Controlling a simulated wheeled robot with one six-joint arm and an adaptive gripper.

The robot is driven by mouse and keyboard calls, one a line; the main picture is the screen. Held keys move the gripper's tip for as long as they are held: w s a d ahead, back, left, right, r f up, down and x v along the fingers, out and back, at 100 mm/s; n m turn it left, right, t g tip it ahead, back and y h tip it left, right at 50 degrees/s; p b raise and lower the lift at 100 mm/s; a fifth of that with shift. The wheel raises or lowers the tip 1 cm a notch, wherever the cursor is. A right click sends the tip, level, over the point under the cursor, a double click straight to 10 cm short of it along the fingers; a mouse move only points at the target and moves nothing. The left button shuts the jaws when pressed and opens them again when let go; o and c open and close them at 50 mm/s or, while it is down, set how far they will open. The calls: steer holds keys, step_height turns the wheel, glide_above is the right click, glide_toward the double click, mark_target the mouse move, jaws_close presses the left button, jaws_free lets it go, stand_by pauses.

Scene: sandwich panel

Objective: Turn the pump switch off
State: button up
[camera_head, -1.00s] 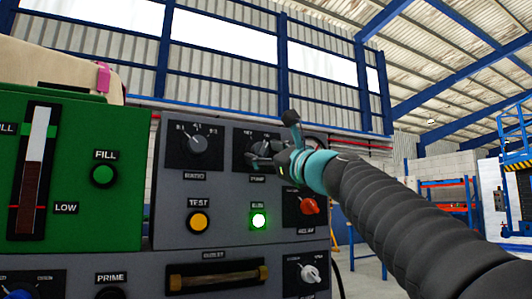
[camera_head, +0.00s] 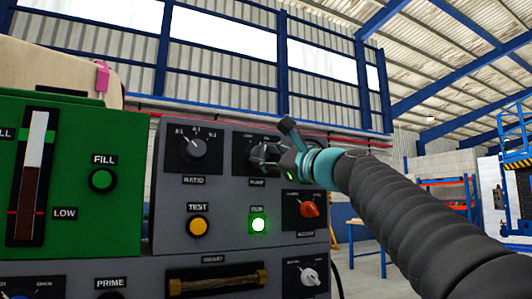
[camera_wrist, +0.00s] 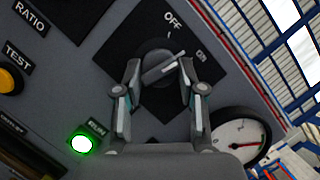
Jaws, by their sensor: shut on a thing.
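The pump switch is a dark round knob (camera_wrist: 158,70) on a black plate in the wrist view. Its pale pointer line is tilted toward the ON mark (camera_wrist: 201,55), away from the OFF mark (camera_wrist: 173,19). My gripper (camera_wrist: 160,74) is shut on this knob, with one finger on each side of it. In the head view my gripper (camera_head: 266,156) is at the pump plate (camera_head: 243,143) and hides most of the switch. The green RUN lamp (camera_head: 258,225) below the switch is lit.
Close by on the grey panel are the RATIO knob (camera_head: 193,147), the yellow TEST button (camera_head: 198,226) and a red knob (camera_head: 309,209). A round gauge (camera_wrist: 240,135) is right of my gripper in the wrist view. A green panel (camera_head: 75,180) stands at the left.

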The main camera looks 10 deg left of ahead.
steer(key=n, duration=0.1)
steer(key=n+g+p, duration=0.1)
steer(key=n, duration=0.1)
steer(key=n+g+p, duration=0.1)
steer(key=n, duration=0.1)
steer(key=shift+w+d+r+h, duration=0.1)
steer(key=shift+r+h, duration=0.2)
steer(key=shift+n+g+h+p, duration=0.45)
steer(key=shift+n+g, duration=0.25)
steer(key=shift+n, duration=1.3)
steer(key=o, duration=1.1)
steer(key=shift+o, duration=0.2)
steer(key=v, duration=1.2)
